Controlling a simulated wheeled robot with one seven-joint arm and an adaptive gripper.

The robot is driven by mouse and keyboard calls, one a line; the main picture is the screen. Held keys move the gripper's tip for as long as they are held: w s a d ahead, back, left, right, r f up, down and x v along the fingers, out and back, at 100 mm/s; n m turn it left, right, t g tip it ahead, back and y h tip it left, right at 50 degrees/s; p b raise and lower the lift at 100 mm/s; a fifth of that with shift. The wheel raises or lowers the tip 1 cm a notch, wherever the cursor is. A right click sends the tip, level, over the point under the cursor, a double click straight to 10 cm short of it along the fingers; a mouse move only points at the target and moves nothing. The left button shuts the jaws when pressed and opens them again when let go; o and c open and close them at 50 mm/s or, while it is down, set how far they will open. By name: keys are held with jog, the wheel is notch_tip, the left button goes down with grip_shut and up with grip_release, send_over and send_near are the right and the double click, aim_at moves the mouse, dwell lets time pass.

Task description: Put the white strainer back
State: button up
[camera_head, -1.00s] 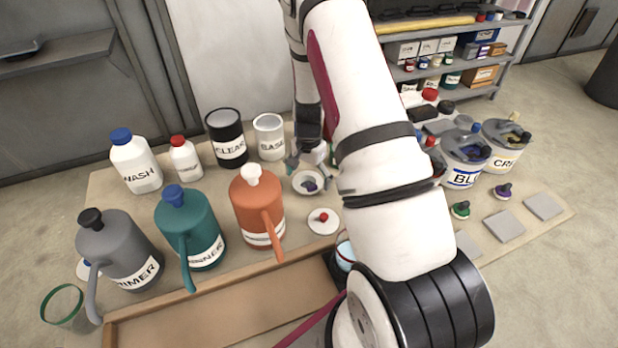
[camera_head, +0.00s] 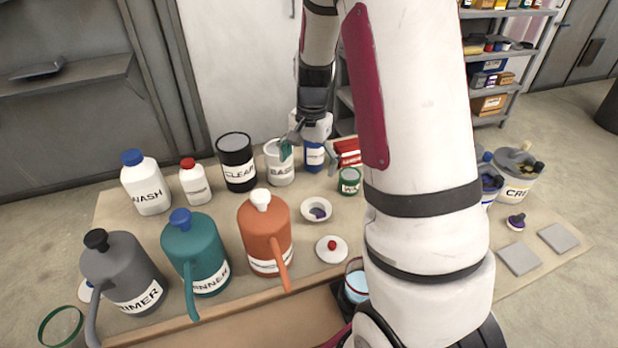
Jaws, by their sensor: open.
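My gripper (camera_head: 309,152) is open and points down at the back of the table, its fingers apart. It is over or beside the white can marked BASE (camera_head: 281,166) and a blue-and-white can (camera_head: 314,157); I cannot tell whether it touches either. A small white round dish (camera_head: 311,204) with a dark purple thing in it sits on the table in front of the gripper, apart from it. It may be the white strainer, but I cannot tell for sure. A white disc with a red knob (camera_head: 331,254) lies nearer to me.
A black CLEAR can (camera_head: 237,170), white WASH bottle (camera_head: 147,189), and orange (camera_head: 263,228), teal (camera_head: 196,247) and grey jugs (camera_head: 127,272) crowd the left. A green-banded can (camera_head: 349,187) and red boxes (camera_head: 347,152) stand right of the gripper. My arm hides the table's right middle.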

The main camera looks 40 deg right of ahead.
jog(key=s+a+r+n+t, duration=0.1)
jog(key=s+a+r+n, duration=0.3)
jog(key=r, duration=0.3)
jog(key=s+a+r+n+t, duration=0.1)
jog(key=s+a+r+n, duration=0.1)
jog(key=s+a+r, duration=0.35)
jog(key=s+a+r+n+t, duration=0.1)
jog(key=s+a+r+n, duration=0.2)
jog(key=s, duration=0.3)
jog(key=s+a+r+n+t, duration=0.1)
jog(key=s+a+r+n, duration=0.2)
jog(key=s, duration=0.4)
jog(key=shift+a+r+n, duration=0.4)
jog(key=shift+a+r, duration=0.15)
jog(key=shift+r, duration=0.1)
